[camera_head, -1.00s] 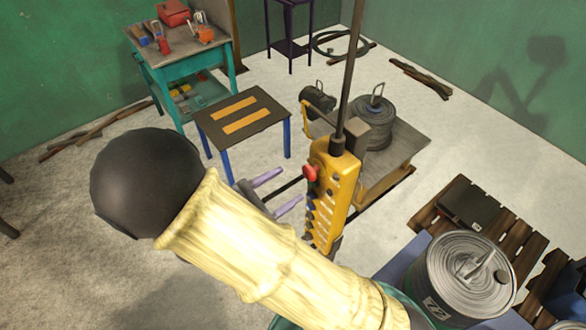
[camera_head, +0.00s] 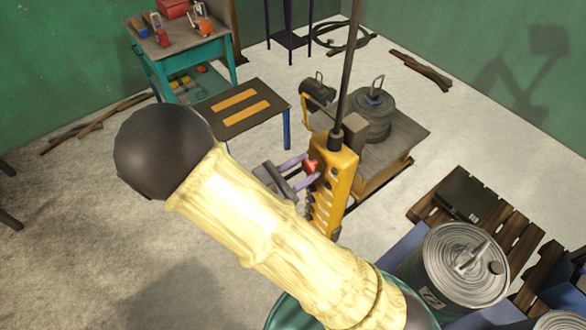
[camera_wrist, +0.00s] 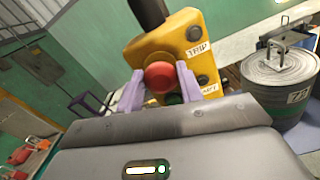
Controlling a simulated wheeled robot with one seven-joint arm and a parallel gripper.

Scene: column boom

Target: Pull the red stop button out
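The red stop button (camera_head: 310,166) is a round mushroom knob on the face of a yellow pendant control box (camera_head: 341,180). The box hangs from a dark pole, with a row of dark buttons below the red one. My gripper (camera_head: 298,172) points at the box with its two lilac fingers apart. In the wrist view the red button (camera_wrist: 159,77) lies between the fingertips, one on each side. The fingers look very close to the knob's edges; I cannot tell whether they touch. A green button (camera_wrist: 174,99) shows partly below it, and white labels sit to the right.
A small dark table with yellow stripes (camera_head: 240,107) stands behind my gripper. A cart (camera_head: 400,140) with a cable spool is behind the box. A drum (camera_head: 455,268) and a wooden pallet (camera_head: 507,232) are at the right. A teal workbench (camera_head: 185,62) is at the back left.

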